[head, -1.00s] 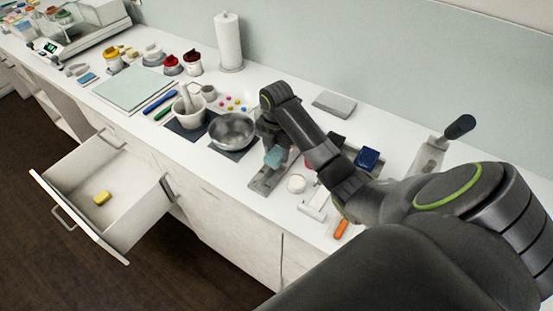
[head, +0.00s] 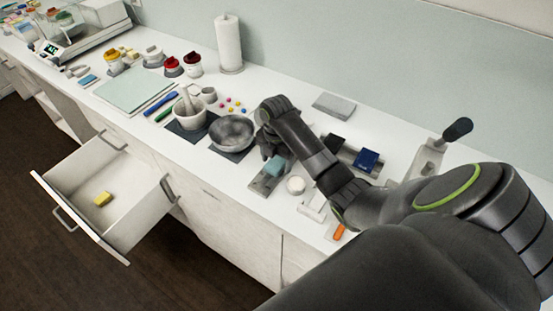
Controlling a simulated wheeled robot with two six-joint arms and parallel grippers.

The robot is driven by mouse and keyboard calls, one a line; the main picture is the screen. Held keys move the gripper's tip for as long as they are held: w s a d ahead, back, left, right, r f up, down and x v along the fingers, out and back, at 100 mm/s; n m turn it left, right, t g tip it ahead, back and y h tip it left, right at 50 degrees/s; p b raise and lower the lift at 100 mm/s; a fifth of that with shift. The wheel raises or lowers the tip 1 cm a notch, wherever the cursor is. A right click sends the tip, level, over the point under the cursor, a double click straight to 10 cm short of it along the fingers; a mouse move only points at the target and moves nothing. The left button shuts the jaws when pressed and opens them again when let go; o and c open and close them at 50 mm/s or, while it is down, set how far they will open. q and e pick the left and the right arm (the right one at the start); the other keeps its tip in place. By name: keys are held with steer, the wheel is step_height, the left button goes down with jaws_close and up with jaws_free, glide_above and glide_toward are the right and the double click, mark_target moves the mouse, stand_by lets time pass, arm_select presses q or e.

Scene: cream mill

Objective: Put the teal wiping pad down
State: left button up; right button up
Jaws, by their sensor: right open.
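The teal wiping pad (head: 274,166) lies on the grey metal tray (head: 262,186) at the front of the white counter, right of the steel bowl. My right gripper (head: 268,153) is just behind and above the pad, pointing down, with its jaws open. The wrist partly hides the fingers, so I cannot tell whether they still touch the pad. My left gripper is not in view.
The steel bowl (head: 232,134) stands close left of my right gripper. A small white round dish (head: 296,185) is right of the tray. A dark blue block (head: 367,159) is farther right. A drawer (head: 130,205) stands open at the left, with a yellow block (head: 102,198) inside.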

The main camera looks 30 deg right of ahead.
mark_target(276, 162)
steer(key=shift+r, duration=0.1)
step_height(276, 162, up, 5)
steer(key=shift+r+b, duration=0.1)
steer(key=shift+b, duration=0.65)
step_height(276, 162, up, 7)
steer(key=p, duration=0.7)
